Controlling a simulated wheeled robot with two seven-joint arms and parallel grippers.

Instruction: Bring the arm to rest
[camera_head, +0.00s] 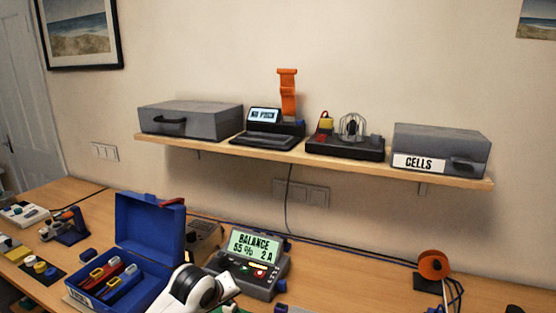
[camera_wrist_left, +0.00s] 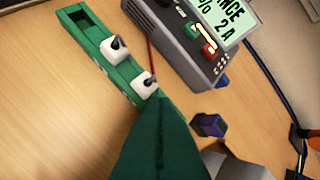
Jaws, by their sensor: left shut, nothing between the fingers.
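My left gripper (camera_wrist_left: 162,108) shows in the left wrist view as two dark green fingers pressed together, with a thin seam between them. It is shut and empty. Its tips are near the end of a green strip (camera_wrist_left: 92,40) that carries white plugs (camera_wrist_left: 116,48) with dark leads; I cannot tell whether they touch. In the head view a white link of my arm (camera_head: 190,288) comes up at the bottom edge, between the blue case and the charger; its gripper cannot be made out there. My right gripper is in neither view.
The charger (camera_head: 248,265) reads "BALANCE 55% 2 A". An open blue case (camera_head: 150,225) holds red and blue packs. A small dark blue block (camera_wrist_left: 208,124) lies near the fingers. An orange reel (camera_head: 433,264) stands at right. A shelf (camera_head: 290,157) holds grey boxes and devices.

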